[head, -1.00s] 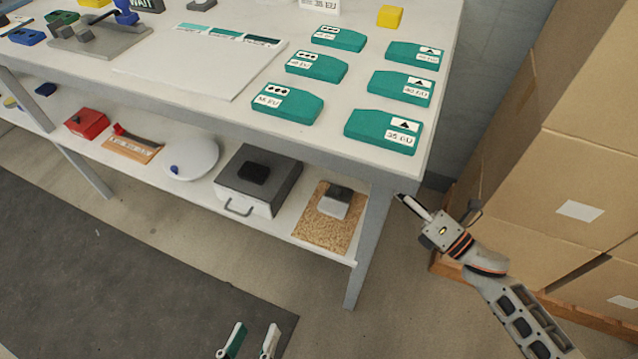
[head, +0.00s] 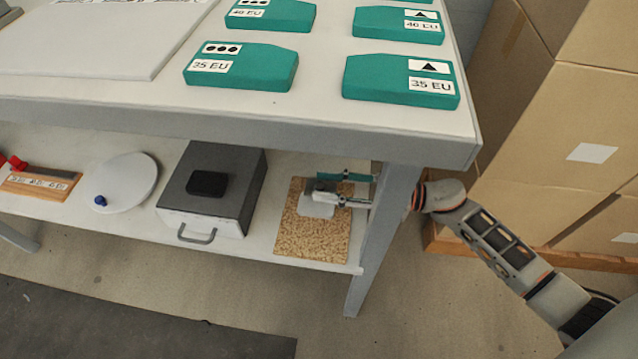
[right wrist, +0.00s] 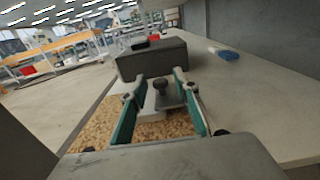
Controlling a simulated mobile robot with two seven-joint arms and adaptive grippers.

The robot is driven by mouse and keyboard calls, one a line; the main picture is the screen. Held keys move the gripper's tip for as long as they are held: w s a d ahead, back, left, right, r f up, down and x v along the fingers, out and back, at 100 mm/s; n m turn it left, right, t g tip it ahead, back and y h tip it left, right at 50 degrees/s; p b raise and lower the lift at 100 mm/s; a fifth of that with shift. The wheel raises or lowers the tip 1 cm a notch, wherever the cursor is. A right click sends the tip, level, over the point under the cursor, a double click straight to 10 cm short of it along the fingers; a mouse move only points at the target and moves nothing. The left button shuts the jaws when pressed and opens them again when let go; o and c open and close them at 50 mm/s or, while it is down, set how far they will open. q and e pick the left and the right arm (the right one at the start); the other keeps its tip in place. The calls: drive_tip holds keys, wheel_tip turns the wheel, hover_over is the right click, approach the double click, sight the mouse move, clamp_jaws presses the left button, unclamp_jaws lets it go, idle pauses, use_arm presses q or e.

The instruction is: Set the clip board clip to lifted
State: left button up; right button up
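The clip board is a speckled cork-brown board (head: 318,243) lying on the lower shelf at its right end; it also shows in the right wrist view (right wrist: 90,133). Its clip (head: 316,209) is a pale block with a dark grey knob, near the board's far part. In the right wrist view the clip's knob (right wrist: 168,98) stands between my fingers. My right gripper (head: 318,186) is open, its teal-padded fingers reaching in from the right on either side of the knob, with gaps visible. Whether the clip is raised I cannot tell. My left gripper is out of view.
A grey box with a handle (head: 198,225) stands just left of the board. A white disc (head: 125,185) lies farther left. The tabletop edge (head: 300,140) overhangs the shelf, and a table leg (head: 375,245) stands close to my right arm. Cardboard boxes (head: 560,120) stand at right.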

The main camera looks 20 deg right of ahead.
drive_tip(key=shift+x, duration=0.95)
clamp_jaws()
